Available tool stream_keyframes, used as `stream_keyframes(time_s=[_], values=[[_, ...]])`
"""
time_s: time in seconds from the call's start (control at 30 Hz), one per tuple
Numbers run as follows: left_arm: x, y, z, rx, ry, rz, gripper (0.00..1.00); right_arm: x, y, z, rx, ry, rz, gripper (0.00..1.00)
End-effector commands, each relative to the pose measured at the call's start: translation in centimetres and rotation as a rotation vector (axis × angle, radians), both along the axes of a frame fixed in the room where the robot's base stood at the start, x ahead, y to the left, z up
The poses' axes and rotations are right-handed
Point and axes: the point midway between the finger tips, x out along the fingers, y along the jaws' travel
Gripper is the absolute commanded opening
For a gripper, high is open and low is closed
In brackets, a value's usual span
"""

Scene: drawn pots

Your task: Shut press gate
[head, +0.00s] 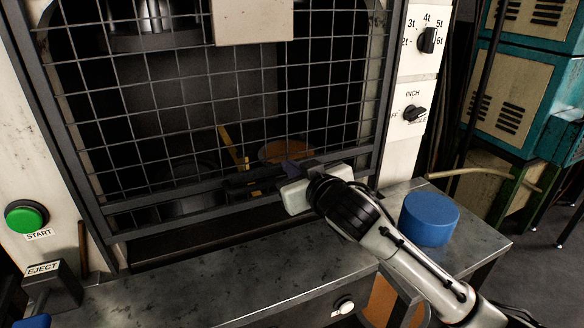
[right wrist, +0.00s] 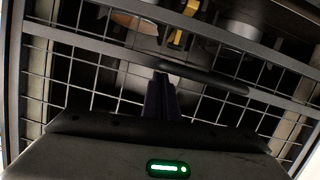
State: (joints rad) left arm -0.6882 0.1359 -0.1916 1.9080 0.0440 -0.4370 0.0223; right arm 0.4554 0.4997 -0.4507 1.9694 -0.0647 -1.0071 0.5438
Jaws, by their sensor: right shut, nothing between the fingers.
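The press gate (head: 232,88) is a dark wire-mesh guard in a metal frame across the front of the press. Its lower bar runs just above the grey bed, with a dark gap under it. My right gripper (head: 293,170) is shut and empty, at the right half of the gate's lower bar. In the right wrist view its dark purple fingers (right wrist: 160,97) are together, close to the gate's mesh and bars (right wrist: 100,48). I cannot tell whether they touch the bar. A dark handle bar (right wrist: 205,78) shows just beyond the fingertips. My left gripper is not in view.
A blue cylinder (head: 429,219) stands on the bed's right end. A green START button (head: 26,217) and an EJECT box (head: 48,287) are at left. Knobs (head: 427,40) sit on the right panel. A yellow piece (head: 233,148) shows behind the mesh. The bed's front middle is clear.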

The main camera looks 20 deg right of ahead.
Motion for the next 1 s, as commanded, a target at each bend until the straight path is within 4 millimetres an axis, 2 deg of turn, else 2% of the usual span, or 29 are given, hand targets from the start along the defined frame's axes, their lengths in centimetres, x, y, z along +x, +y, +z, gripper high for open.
stream_keyframes(time_s=[0.17,0.4,0.5,0.63,1.0], values=[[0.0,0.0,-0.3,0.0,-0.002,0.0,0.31,0.0,0.0,-0.6,0.001,0.002,-0.001,0.0],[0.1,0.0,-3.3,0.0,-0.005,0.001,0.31,-0.1,0.1,-6.7,0.003,0.012,-0.001,0.0],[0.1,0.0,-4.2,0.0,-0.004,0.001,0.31,-0.1,0.0,-8.5,0.002,0.01,-0.001,0.0],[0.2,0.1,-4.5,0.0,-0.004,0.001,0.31,-0.1,0.0,-9.4,0.002,0.007,-0.001,0.0],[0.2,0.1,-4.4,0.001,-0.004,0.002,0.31,-0.1,0.0,-9.8,0.0,0.017,-0.001,0.0]])
